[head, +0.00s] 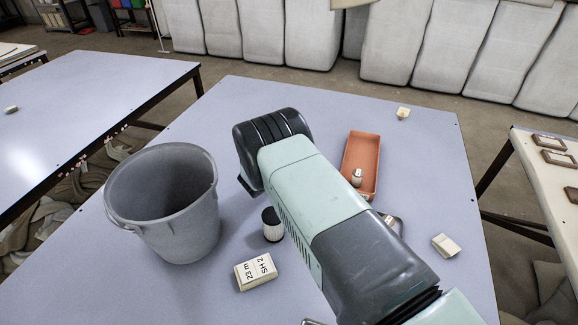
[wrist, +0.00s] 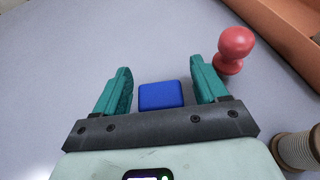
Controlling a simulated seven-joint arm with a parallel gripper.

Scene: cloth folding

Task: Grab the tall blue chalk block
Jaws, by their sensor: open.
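The blue chalk block (wrist: 161,95) shows in the wrist view, standing on the table between my gripper's two fingers. My gripper (wrist: 162,84) is open, with one teal finger on each side of the block and a visible gap on both sides. The block's lower part is hidden behind the gripper's dark crossbar. In the head view my arm hides the block and the gripper's fingers.
A red knobbed piece (wrist: 233,49) stands close to the right finger. A spool (wrist: 298,150) is at the lower right. An orange tray (head: 361,150) lies beyond my arm. A grey bucket (head: 165,200), a dark-topped jar (head: 272,225) and a labelled box (head: 256,271) stand left of it.

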